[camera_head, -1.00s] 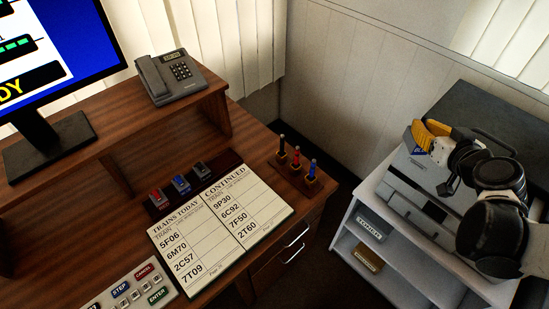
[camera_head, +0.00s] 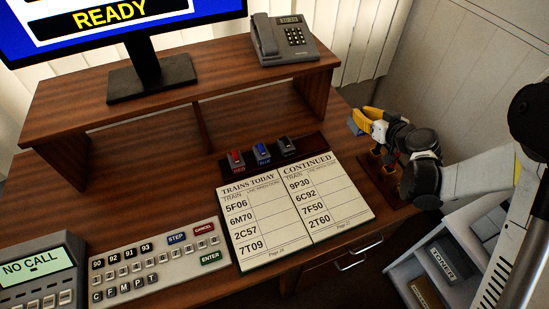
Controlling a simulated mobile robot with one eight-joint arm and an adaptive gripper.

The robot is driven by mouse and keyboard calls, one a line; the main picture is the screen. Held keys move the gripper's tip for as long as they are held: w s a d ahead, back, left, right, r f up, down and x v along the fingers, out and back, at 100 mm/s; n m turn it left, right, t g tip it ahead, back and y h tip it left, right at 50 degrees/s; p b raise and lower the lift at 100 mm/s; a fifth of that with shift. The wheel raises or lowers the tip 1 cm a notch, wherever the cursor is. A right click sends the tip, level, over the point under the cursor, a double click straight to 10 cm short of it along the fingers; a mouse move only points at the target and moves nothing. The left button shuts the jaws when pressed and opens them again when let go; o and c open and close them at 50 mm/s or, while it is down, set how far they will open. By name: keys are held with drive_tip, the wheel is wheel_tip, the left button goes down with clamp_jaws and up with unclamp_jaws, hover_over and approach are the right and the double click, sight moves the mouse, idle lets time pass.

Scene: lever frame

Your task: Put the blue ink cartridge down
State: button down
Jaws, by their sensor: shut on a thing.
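My gripper (camera_head: 367,118), with yellow fingers, is at the right back part of the desk, its fingertips pointing left. It is shut on a small blue block, the blue ink cartridge (camera_head: 354,127), of which only a little shows at the fingertips. The cartridge is above or near the desk's right back corner; I cannot tell whether it touches the wood. The wooden desk (camera_head: 140,215) spans the left and middle of the view.
A stamp stand (camera_head: 376,181) is partly hidden below my gripper. Red (camera_head: 235,159), blue (camera_head: 261,154) and black (camera_head: 286,147) stampers sit behind the open train book (camera_head: 295,210). A telephone (camera_head: 285,40) stands on the raised shelf. A keypad (camera_head: 155,262) lies at the front.

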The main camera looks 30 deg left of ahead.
drive_tip(key=shift+n, duration=0.3)
drive_tip(key=shift+s+a+f+b, duration=0.35)
drive_tip(key=shift+a+f+b, duration=0.8)
drive_tip(key=shift+a+f, duration=1.15)
drive_tip(key=shift+s+a+f+b, duration=0.3)
drive_tip(key=shift+a+f+b, duration=0.85)
drive_tip(key=shift+a+f, duration=1.15)
drive_tip(key=shift+s+a+f+b, duration=0.35)
drive_tip(key=shift+a+f+b, duration=0.8)
drive_tip(key=shift+a+f, duration=1.15)
drive_tip(key=shift+a+r, duration=0.3)
drive_tip(key=shift+r, duration=0.15)
drive_tip(key=shift+f, duration=0.15)
drive_tip(key=c, duration=1.5)
unclamp_jaws()
drive_tip(key=shift+c, duration=0.2)
